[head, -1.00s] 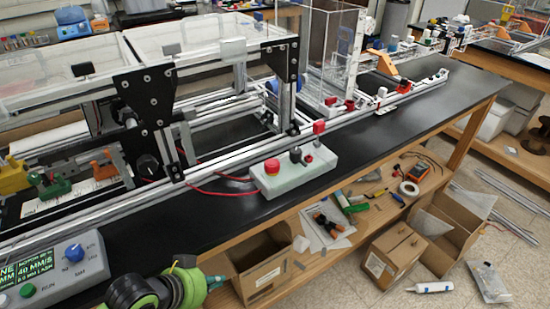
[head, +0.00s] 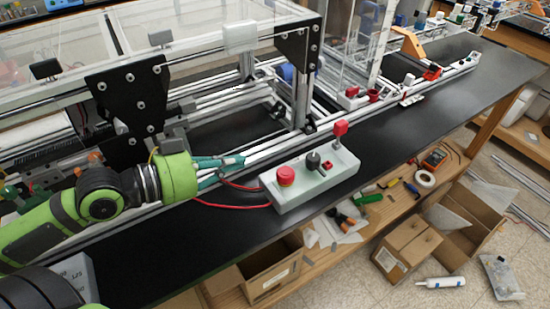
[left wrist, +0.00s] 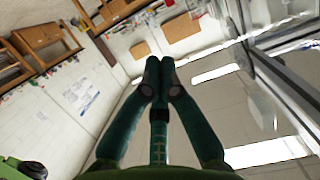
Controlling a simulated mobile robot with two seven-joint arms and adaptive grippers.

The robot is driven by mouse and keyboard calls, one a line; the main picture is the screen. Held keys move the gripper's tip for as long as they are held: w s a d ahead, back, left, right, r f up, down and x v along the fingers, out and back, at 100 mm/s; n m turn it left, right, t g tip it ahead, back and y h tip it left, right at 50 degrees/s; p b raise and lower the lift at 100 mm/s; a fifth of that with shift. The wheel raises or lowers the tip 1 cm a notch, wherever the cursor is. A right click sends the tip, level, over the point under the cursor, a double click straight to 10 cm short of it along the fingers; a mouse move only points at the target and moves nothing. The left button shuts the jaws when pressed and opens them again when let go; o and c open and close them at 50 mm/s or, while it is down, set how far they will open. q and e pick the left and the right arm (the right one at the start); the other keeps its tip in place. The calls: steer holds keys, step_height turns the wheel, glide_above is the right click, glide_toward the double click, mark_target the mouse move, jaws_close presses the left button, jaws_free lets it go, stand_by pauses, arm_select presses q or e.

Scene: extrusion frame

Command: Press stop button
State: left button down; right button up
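A pale grey control box (head: 300,198) sits on the black bench top in front of the metal rail. At its left end is a round red mushroom button (head: 286,175). My left gripper (head: 240,160) is left of and beyond the button, apart from it in the picture, with its teal fingers pointing right. In the left wrist view its fingertips (left wrist: 160,68) are together with nothing between them. That view shows walls, cabinets and ceiling, not the button. My right gripper is not in view.
A black knob (head: 313,160), a small red switch (head: 328,165) and a raised red square piece (head: 340,129) are at the box's right side. Red cables (head: 230,206) run left from it. The extrusion frame with black plates (head: 130,100) stands behind. Bare bench lies in front.

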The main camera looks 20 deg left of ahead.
arm_select(q)
steer(key=p, duration=0.3)
glide_above(285, 176)
steer(key=a, duration=0.2)
step_height(285, 176, down, 2)
step_height(285, 176, down, 3)
steer(key=shift+s, duration=0.1)
steer(key=shift+s+f, duration=0.1)
steer(key=shift+f, duration=0.7)
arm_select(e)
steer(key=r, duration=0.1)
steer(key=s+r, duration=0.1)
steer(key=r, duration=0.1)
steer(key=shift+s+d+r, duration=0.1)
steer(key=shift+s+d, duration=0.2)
